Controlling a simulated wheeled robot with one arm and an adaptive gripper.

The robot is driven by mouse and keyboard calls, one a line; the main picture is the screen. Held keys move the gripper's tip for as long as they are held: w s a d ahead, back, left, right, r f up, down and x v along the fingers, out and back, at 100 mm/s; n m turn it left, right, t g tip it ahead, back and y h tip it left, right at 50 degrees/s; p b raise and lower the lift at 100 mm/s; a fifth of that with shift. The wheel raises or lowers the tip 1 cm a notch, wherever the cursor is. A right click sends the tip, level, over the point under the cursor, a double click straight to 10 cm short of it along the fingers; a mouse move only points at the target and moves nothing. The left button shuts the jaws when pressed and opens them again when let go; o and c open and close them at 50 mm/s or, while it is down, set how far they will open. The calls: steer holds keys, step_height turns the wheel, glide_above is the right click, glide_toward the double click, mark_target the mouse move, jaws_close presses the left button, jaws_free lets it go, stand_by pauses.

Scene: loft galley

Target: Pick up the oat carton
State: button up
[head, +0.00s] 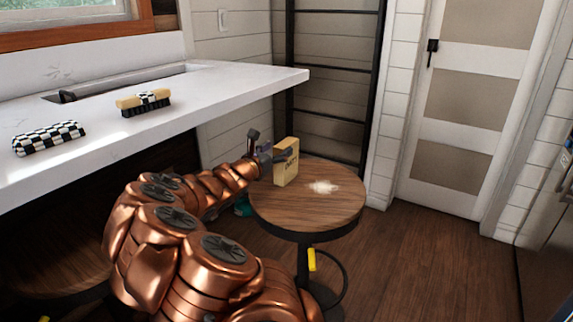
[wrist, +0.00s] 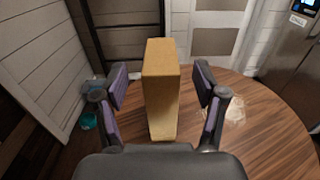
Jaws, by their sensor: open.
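The oat carton (head: 286,162) is a tan, upright box with dark lettering on its side. It stands on the round wooden table (head: 335,205), toward its back left. In the wrist view the carton (wrist: 161,95) stands between my two fingers, with a visible gap on each side. My gripper (wrist: 161,92) is open, its purple-padded fingers on either side of the carton. In the head view my gripper (head: 272,158) is at the carton's left side, and part of it is hidden.
A white counter (head: 200,95) at left holds a brush (head: 145,102) and a checkered item (head: 48,138). A pale patch (head: 323,187) lies on the table. A black ladder-like frame (head: 335,68) and a door (head: 470,100) stand behind. Wooden floor at right is clear.

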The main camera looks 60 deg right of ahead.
mark_target(287, 142)
steer(key=shift+w+d+f+b, duration=0.1)
steer(key=shift+d+b, duration=0.4)
steer(key=shift+d, duration=2.65)
steer(key=shift+c, duration=0.2)
steer(key=c, duration=1)
